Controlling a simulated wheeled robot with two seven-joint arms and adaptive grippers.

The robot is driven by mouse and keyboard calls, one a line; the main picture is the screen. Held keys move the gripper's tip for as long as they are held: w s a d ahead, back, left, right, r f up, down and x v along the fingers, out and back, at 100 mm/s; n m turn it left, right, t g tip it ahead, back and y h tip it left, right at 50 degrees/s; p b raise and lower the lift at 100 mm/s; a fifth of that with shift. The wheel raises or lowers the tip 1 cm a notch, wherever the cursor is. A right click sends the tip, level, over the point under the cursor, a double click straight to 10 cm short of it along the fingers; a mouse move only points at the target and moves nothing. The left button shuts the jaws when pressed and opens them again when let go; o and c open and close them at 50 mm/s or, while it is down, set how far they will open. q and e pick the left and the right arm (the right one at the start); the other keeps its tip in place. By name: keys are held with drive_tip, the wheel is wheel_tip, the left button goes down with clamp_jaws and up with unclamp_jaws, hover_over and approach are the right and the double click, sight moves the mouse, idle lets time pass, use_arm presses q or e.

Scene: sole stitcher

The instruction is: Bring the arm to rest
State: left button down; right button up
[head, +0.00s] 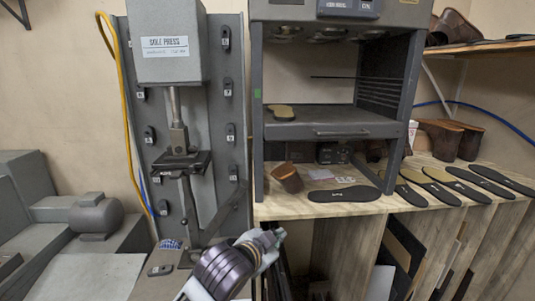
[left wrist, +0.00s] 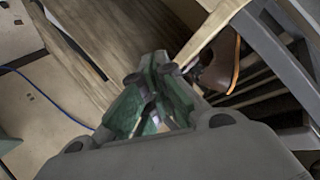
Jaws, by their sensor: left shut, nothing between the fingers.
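My left arm shows at the bottom middle of the head view, with its gripper (head: 272,240) just below the front edge of the wooden bench (head: 285,207). In the left wrist view the gripper (left wrist: 160,72) has its green-padded fingers drawn together at the tips, with nothing between them. The gripper appears apart from the bench and the press. My right gripper is in neither view.
The sole press (head: 170,58) stands left of the gripper. Several soles lie to the right. Boards (head: 400,250) stand below the bench.

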use_arm(q)
drive_tip(key=s+a+f+n+g+y, duration=0.3)
drive_tip(key=s+a+f+n+g, duration=0.15)
drive_tip(key=s+a+f, duration=0.85)
drive_tip(key=s+a+f+n+g+y, duration=0.3)
drive_tip(key=s+a+f+n, duration=0.3)
drive_tip(key=s+a+f, duration=0.6)
wheel_tip(320, 180, down, 35)
drive_tip(key=g, duration=0.2)
drive_tip(key=s+a+f, duration=0.3)
drive_tip(key=s+f, duration=1.7)
drive_tip(key=s, duration=0.2)
drive_tip(key=shift+a+f+m+g, duration=0.2)
drive_tip(key=shift+m+g, duration=0.25)
